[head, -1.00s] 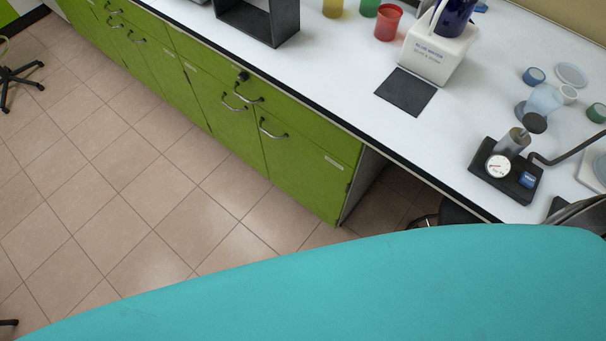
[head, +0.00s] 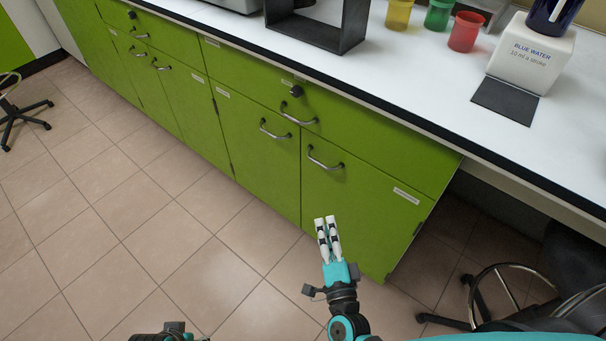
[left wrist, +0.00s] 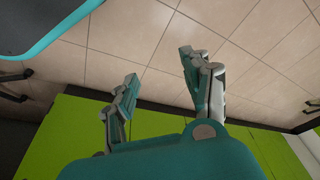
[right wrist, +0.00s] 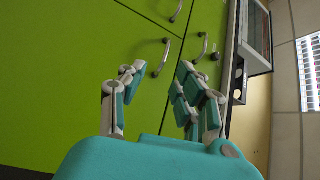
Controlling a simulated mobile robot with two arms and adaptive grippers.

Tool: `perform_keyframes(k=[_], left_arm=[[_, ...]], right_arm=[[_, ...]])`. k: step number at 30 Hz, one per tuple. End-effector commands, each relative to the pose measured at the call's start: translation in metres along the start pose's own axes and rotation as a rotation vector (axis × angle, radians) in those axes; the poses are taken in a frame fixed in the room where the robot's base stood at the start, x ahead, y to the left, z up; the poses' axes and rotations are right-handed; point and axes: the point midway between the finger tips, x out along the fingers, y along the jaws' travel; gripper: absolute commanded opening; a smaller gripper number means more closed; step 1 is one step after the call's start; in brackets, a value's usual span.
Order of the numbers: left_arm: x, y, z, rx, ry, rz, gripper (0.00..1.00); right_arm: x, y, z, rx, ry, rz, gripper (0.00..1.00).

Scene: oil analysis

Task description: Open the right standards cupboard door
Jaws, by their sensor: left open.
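The right standards cupboard door (head: 355,205) is green, shut, with a pale label at its upper right and a metal bar handle (head: 325,160) at its upper left. My right gripper (head: 325,222) is in front of the door's lower left, below the handle in the picture. In the right wrist view its fingers (right wrist: 158,85) are apart and empty, with the right door's handle (right wrist: 163,57) beyond them, not touched. My left gripper (left wrist: 155,80) is open and empty over floor in the left wrist view; only a bit of its arm shows at the head view's bottom edge.
A left door (head: 255,140) adjoins it, and a drawer (head: 360,125) with a handle and black lock knob is above. A white worktop (head: 420,80) overhangs. A wheeled chair (head: 500,290) stands to the right. Tiled floor (head: 170,260) is clear in front.

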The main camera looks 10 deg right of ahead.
Motion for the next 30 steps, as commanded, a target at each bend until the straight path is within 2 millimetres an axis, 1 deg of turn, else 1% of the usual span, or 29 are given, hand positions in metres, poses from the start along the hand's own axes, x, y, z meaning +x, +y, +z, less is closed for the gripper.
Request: perform_keyframes(k=[2,5,8,11,24,27,30], left_arm=[[-0.005,0.000,-0.001,-0.001,0.007,0.000,0.49],[-0.011,0.000,-0.002,-0.001,0.007,-0.001,0.49],[-0.014,-0.001,-0.003,-0.001,0.008,-0.001,0.49],[-0.015,-0.001,-0.003,-0.001,0.010,-0.001,0.49],[-0.031,-0.001,-0.005,-0.003,0.019,-0.003,0.49],[-0.036,-0.001,-0.006,-0.004,0.023,-0.003,0.49],[-0.040,-0.002,-0.007,-0.005,0.023,-0.004,0.49]], right_arm=[[0.001,-0.006,-0.005,0.049,0.033,-0.026,0.33],[0.005,-0.013,-0.009,0.073,0.050,-0.039,0.33],[0.016,-0.014,-0.010,0.073,0.051,-0.040,0.33],[0.033,-0.015,-0.011,0.071,0.050,-0.042,0.33],[0.129,-0.018,-0.015,0.069,0.048,-0.040,0.33],[0.147,-0.018,-0.016,0.069,0.048,-0.040,0.33],[0.161,-0.018,-0.016,0.068,0.047,-0.039,0.33]])
